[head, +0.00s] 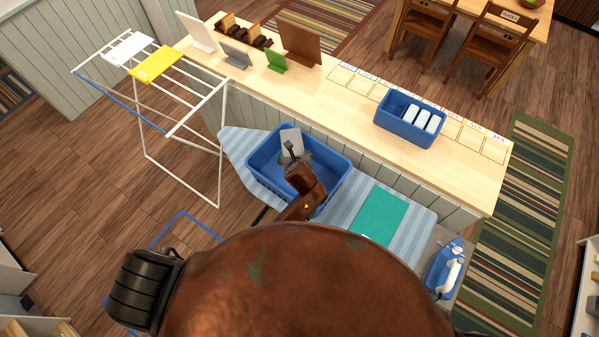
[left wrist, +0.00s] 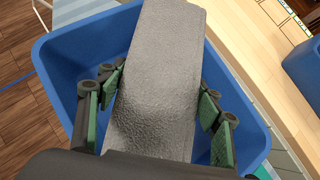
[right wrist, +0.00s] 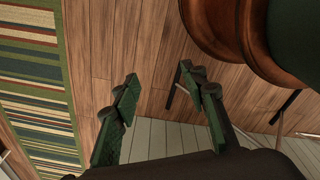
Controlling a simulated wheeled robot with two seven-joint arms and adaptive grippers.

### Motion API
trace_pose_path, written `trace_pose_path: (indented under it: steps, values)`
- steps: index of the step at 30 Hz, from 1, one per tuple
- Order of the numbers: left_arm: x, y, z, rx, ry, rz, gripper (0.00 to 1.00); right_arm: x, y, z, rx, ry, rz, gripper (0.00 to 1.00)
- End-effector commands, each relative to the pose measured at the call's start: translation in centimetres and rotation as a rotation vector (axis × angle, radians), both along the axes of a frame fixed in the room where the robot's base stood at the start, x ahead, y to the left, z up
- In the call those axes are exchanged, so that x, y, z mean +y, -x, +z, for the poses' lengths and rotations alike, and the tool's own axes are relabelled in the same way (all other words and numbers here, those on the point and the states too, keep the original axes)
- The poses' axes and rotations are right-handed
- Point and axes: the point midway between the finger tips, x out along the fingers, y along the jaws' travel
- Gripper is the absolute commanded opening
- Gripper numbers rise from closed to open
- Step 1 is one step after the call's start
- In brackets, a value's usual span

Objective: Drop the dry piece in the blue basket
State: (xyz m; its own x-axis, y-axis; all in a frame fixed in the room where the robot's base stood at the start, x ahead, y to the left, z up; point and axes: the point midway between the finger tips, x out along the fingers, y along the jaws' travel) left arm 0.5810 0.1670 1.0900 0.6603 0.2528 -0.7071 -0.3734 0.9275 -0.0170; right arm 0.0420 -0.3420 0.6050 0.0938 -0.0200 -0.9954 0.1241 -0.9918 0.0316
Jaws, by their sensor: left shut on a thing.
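A blue basket (head: 338,163) stands on the striped ironing board; its wall fills much of the left wrist view (left wrist: 55,75). My left gripper (head: 291,150) is over the basket opening, its fingers on both sides of a grey cloth piece (head: 291,137). In the left wrist view the piece (left wrist: 160,75) hangs between the fingers above the basket and hides much of its inside. My right gripper (right wrist: 158,75) shows only in the right wrist view. Its fingers are apart with nothing between them, above the wooden floor.
A drying rack (head: 180,122) at the left carries a white cloth (head: 128,48) and a yellow cloth (head: 156,64). A second blue bin (head: 396,127) with white rolls stands on the long counter (head: 330,95). A teal mat (head: 380,216) and a blue-white iron (head: 445,268) are right of the basket.

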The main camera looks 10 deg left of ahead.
Motion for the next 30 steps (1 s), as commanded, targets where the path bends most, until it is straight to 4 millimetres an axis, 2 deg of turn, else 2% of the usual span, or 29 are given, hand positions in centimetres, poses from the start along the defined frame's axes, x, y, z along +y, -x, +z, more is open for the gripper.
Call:
trace_pose_path:
  steps: [3, 9, 21, 22, 30]
  values:
    - [0.0, 0.0, -1.5, 0.001, 0.0, 0.001, 0.17, 0.0, 0.0, 0.0, -0.001, 0.0, 0.0, 0.4]
    - [0.0, -0.1, -3.1, -0.001, 0.0, 0.0, 0.17, 0.0, -0.5, 0.1, -0.007, -0.001, 0.001, 0.4]
    - [0.0, -0.1, -3.6, -0.002, 0.001, -0.001, 0.17, 0.1, -1.1, 0.1, -0.014, -0.001, 0.003, 0.4]
    - [0.0, -0.1, -3.6, -0.002, 0.001, -0.001, 0.61, 0.1, -1.0, 0.1, -0.014, -0.001, 0.003, 0.4]
    - [0.0, -0.1, -3.7, -0.001, 0.001, -0.001, 0.8, 0.1, -1.0, 0.1, -0.014, -0.001, 0.003, 0.4]
